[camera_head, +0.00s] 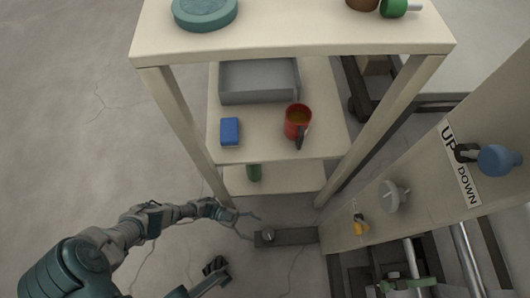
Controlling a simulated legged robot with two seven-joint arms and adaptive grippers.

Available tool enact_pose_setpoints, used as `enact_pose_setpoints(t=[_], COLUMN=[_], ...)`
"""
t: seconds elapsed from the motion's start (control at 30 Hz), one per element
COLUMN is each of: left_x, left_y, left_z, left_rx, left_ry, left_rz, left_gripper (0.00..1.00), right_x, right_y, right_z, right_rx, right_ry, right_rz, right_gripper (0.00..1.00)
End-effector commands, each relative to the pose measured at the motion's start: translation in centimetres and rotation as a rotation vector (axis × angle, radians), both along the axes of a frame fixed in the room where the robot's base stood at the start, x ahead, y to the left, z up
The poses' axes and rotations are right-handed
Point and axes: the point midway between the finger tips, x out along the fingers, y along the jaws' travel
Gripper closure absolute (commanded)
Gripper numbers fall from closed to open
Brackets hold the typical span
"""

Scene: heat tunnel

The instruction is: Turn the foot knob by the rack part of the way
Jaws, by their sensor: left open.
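The foot knob (268,234) is a small grey round piece on a dark flat bar (296,236) low by the foot of the rack (148,58). My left gripper (253,227) reaches in from the left. Its thin fingers are spread open just left of the knob and hold nothing. I cannot tell whether a finger touches the knob. My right gripper (215,266) is a dark shape at the bottom, left of and nearer than the knob. Its fingers are too small and dark to read.
The rack holds a grey tray (259,82), a blue box (230,131), a red mug (298,121) and a teal disc (205,11). A panel on the right carries a blue knob (498,160) by an UP/DOWN label and a pale knob (393,196). Floor at left is clear.

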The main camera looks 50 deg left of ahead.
Motion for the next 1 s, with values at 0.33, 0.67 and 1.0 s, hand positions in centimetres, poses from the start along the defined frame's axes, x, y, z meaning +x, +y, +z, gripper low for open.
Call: enact_pose_setpoints(t=[0.33, 0.67, 1.0], left_x=[-2.3, -2.5, -2.3], left_y=[4.7, 5.0, 4.4], left_z=[-0.1, -0.1, 0.1], left_rx=[0.0, 0.0, -0.009], left_ry=[0.0, 0.0, -0.008], left_rz=[0.001, 0.0, 0.0], left_gripper=[0.25, 0.25, 0.25], right_x=[0.0, 0.3, 0.0], right_y=[0.0, 0.0, -0.1], right_z=[0.0, -0.2, 0.0], right_rx=[0.002, 0.002, 0.002], right_ry=[0.001, 0.004, 0.0], right_rz=[-0.001, 0.0, -0.001], right_gripper=[0.42, 0.34, 0.25])
